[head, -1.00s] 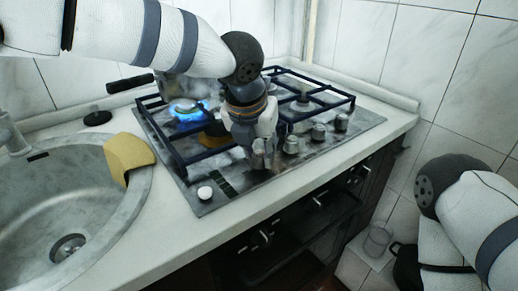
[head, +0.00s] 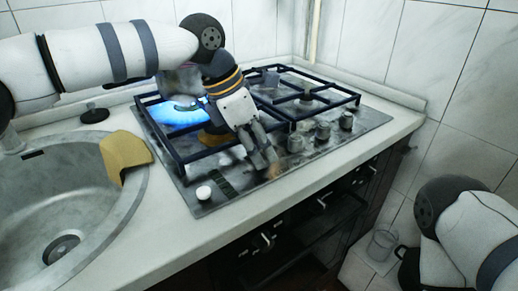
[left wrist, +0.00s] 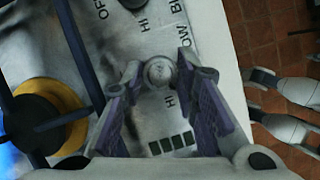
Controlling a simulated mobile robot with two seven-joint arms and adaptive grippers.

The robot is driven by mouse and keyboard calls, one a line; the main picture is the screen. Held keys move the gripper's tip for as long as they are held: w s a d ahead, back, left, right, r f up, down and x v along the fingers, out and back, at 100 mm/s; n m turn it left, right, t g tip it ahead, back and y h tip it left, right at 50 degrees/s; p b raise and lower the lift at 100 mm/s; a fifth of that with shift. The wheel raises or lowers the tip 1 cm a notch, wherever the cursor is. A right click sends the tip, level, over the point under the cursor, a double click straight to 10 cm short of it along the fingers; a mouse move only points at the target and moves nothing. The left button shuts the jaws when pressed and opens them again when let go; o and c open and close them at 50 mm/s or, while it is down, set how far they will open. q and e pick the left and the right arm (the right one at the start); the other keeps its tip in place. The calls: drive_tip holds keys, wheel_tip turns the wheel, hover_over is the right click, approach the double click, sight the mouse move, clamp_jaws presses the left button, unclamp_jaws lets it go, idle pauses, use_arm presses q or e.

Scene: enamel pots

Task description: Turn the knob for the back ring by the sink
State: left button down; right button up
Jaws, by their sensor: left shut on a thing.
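The stove knob in my grip (left wrist: 160,72) is round and metallic, on the hob's front panel nearest the sink. My left gripper (head: 268,170) reaches down to it; in the left wrist view its fingertips (left wrist: 160,75) close on both sides of it. In the head view the fingers mostly hide the knob. The back ring by the sink (head: 182,106) burns with a wide blue flame, partly behind my arm. My right gripper (left wrist: 262,94) shows at the right of the left wrist view, its two fingers apart, with nothing seen between them.
Other metal knobs (head: 322,130) stand to the right. A white button (head: 204,193) is at the hob's near corner. Dark grates (head: 300,122) rise behind. The sink (head: 45,205) with a yellow cloth (head: 125,152) lies left. A glass (head: 381,244) stands below at right.

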use_arm(q)
drive_tip(key=m+g+b, duration=0.1)
drive_tip(key=m, duration=0.2)
drive_tip(key=shift+w+f+m, duration=0.1)
drive_tip(key=shift+f+m, duration=0.05)
drive_tip(key=shift+m, duration=0.25)
drive_tip(key=shift+m+g, duration=0.5)
drive_tip(key=shift+m, duration=0.1)
use_arm(e)
drive_tip(key=shift+s+f+g, duration=0.4)
drive_tip(key=shift+s+f, duration=0.55)
drive_tip(key=shift+f, duration=0.1)
use_arm(q)
drive_tip(key=shift+b, duration=0.3)
drive_tip(key=c, duration=1.3)
unclamp_jaws()
drive_tip(key=v, duration=1.2)
